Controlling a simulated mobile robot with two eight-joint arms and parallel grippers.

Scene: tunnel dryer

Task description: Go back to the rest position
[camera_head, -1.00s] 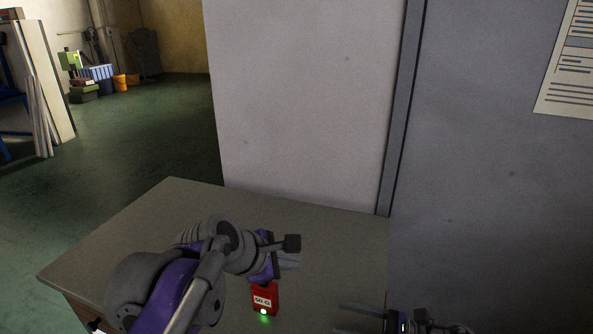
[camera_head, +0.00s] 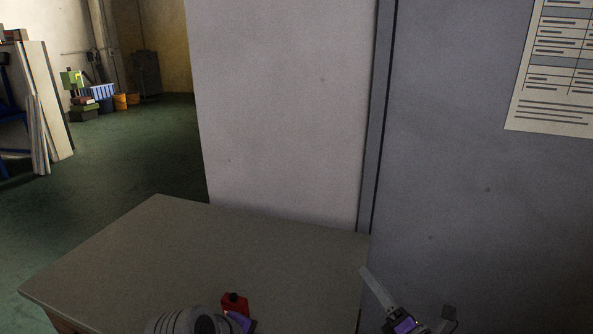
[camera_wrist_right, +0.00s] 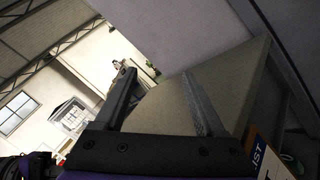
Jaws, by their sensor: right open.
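My right gripper (camera_head: 369,276) is at the bottom right of the head view, beside the table's right edge. In the right wrist view, its two grey fingers (camera_wrist_right: 158,76) stand wide apart with nothing held between them. My left wrist (camera_head: 188,322) is at the bottom edge of the head view, with a purple part (camera_head: 240,319) close in front of a small red object (camera_head: 235,303). The left fingers are not visible, and whether they touch the red object is unclear.
A grey-topped table (camera_head: 130,265) lies ahead, mostly bare. A pale grey wall panel (camera_head: 280,110) stands behind it, with a darker panel (camera_head: 470,200) and a printed sheet (camera_head: 555,70) at right. Green floor (camera_head: 110,160) is open at left.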

